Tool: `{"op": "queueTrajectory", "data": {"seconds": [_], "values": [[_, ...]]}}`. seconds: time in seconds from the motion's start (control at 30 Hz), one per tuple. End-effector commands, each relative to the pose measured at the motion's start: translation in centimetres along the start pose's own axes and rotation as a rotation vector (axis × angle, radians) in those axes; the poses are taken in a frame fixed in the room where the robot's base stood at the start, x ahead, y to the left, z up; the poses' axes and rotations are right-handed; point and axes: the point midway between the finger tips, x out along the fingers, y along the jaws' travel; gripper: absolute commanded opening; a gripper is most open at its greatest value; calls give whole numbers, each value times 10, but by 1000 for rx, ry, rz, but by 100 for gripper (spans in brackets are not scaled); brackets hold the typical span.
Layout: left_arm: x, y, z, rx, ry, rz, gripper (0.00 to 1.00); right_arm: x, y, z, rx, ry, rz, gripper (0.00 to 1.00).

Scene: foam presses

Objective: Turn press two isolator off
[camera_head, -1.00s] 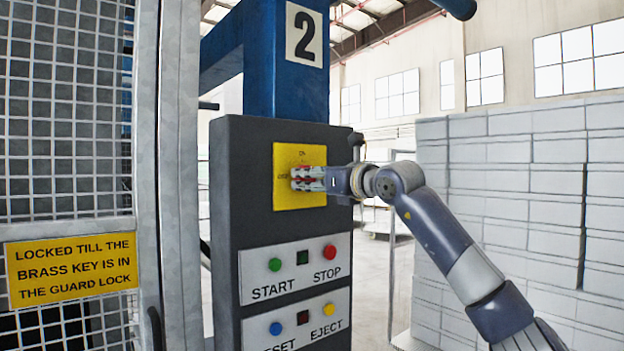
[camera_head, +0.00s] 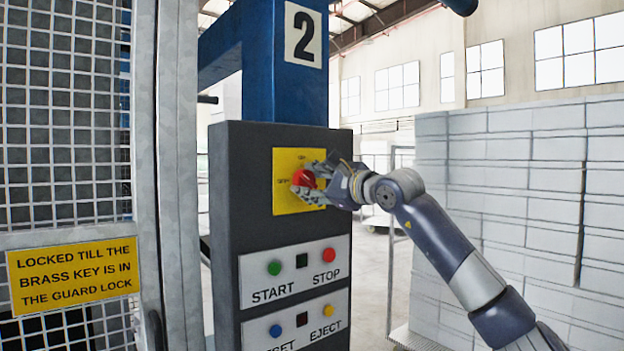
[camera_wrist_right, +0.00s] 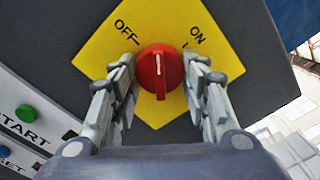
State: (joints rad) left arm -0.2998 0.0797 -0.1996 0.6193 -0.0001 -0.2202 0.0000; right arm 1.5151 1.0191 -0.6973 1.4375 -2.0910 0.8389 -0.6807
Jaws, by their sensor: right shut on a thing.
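The isolator is a red round knob (camera_head: 303,178) with a white line, on a yellow plate (camera_head: 285,205) of press two's dark control post. In the right wrist view the knob (camera_wrist_right: 160,72) sits between the fingers of my right gripper (camera_wrist_right: 161,82), which is shut on it from both sides. The plate (camera_wrist_right: 100,50) looks turned there, with OFF at upper left and ON at upper right. The knob's white line points roughly up, between the two marks. In the head view my right gripper (camera_head: 312,184) partly covers the knob and plate. My left gripper is not in view.
Below the plate are a START/STOP panel (camera_head: 295,286) and a RESET/EJECT panel (camera_head: 297,335) with coloured buttons. A mesh guard (camera_head: 66,120) with a yellow sign (camera_head: 72,273) stands at left. Stacked white blocks (camera_head: 510,200) fill the right.

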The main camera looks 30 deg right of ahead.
Motion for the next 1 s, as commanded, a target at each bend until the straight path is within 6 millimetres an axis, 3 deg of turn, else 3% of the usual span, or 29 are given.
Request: {"op": "queueTrajectory", "data": {"seconds": [0.5, 1.0], "values": [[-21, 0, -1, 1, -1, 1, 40, 0, -2, 1, -458, 0, 1, 18], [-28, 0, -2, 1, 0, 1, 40, 0, -1, 1, -665, 0, 1, 18]]}}
